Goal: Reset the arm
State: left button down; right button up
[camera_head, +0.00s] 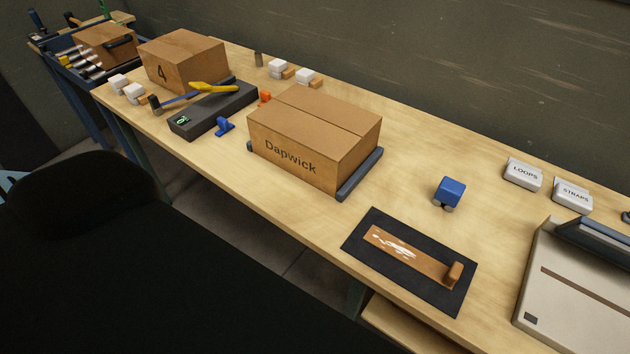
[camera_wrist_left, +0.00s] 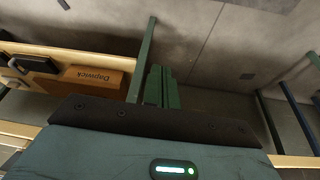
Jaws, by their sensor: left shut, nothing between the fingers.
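My left gripper (camera_wrist_left: 161,88) shows in the left wrist view. Its green fingers are together with nothing between them, in front of bare floor. It is clear of the workbench (camera_head: 215,175) and touches nothing that I can see. In the head view I cannot make out this gripper; a large dark shape fills the lower left and hides what is behind it. My right gripper is in neither view.
A wall runs behind.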

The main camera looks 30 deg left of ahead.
pick_arm(q)
jog(key=shift+w+d+f+t+h+p, duration=0.1)
jog(key=shift+w+d+f+t+h, duration=0.15)
jog(key=shift+w+f+t, duration=0.5)
jog(key=shift+w+d+f+t+h+p, duration=0.15)
jog(key=shift+w+d+f+t, duration=0.25)
jog(key=shift+t, duration=0.5)
jog(key=shift+w+d+f+t+h+p, duration=0.1)
jog(key=shift+w+d+f+t+h, duration=0.2)
jog(key=shift+f+t, duration=0.5)
